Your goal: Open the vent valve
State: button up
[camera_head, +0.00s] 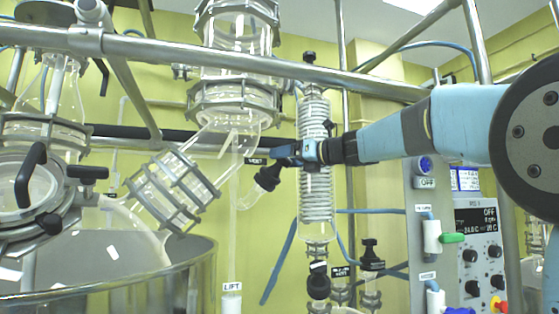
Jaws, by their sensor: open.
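The vent valve (268,178) is a black knob on a short angled glass side arm, left of the coiled condenser. A small black "VENT" label (255,161) sits just above and left of it. My gripper (278,154) comes in from the right, in front of the condenser, with its blue fingers pointing left. Its tips are just above and right of the black knob in the picture. I cannot tell whether they touch it or how far apart they are in depth. The gripper looks small and its finger gap is not clear; I see nothing held in it.
The coiled glass condenser (316,165) stands behind my wrist. A metal rail (250,66) crosses above. Glass vessels with metal clamps (165,190) fill the left, over a large metal-rimmed pot (120,285). A control panel (480,250) with knobs is at the right.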

jog(key=shift+x, duration=1.4)
jog(key=c, duration=1)
jog(key=shift+o, duration=0.2)
jog(key=shift+n+g+y, duration=0.3)
jog(key=shift+n, duration=0.2)
jog(key=n+g+y, duration=0.1)
jog(key=n, duration=0.2)
jog(key=shift+g, duration=0.4)
jog(key=n+g, duration=0.2)
jog(key=n+g+y, duration=0.1)
jog(key=n+g, duration=0.1)
jog(key=n, duration=0.1)
jog(key=n+g, duration=0.1)
jog(key=n, duration=0.1)
jog(key=shift+s+a+f+g, duration=0.1)
jog(key=shift+s+g, duration=0.25)
jog(key=shift+g, duration=0.05)
jog(key=n+g, duration=0.1)
jog(key=n, duration=0.1)
jog(key=n+g, duration=0.2)
jog(key=n, duration=0.1)
jog(key=shift+s+f, duration=0.1)
jog(key=shift+s, duration=0.1)
jog(key=shift+s+f+n+g+h, duration=0.1)
jog(key=shift+s+n+g+h, duration=0.1)
jog(key=shift+n+g+h, duration=1.25)
